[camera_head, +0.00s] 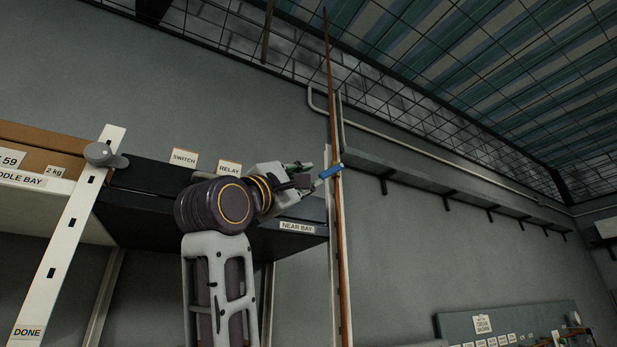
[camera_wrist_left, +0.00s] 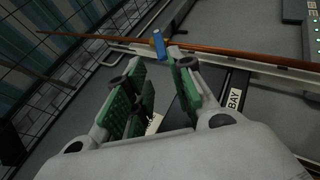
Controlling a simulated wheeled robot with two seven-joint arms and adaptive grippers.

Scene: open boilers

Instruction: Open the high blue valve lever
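The blue valve lever (camera_head: 330,171) sticks out from a thin upright copper pipe (camera_head: 338,230) on the wall. My left gripper (camera_head: 307,174) is beside it, just left of the lever in the head view. In the left wrist view, the gripper (camera_wrist_left: 155,64) has its green-padded fingers apart with nothing between them. The blue lever (camera_wrist_left: 158,42) shows just beyond the gap between the fingertips, against the copper pipe (camera_wrist_left: 215,49). I cannot tell whether a fingertip touches the lever. My right gripper is in neither view.
A dark shelf labelled NEAR BAY (camera_head: 297,227) is behind and below my left gripper, with SWITCH (camera_head: 184,158) and RELAY tags on it. A white post (camera_head: 68,235) stands at the left. A long wall ledge (camera_head: 440,185) runs right of the pipe. Wire mesh is above.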

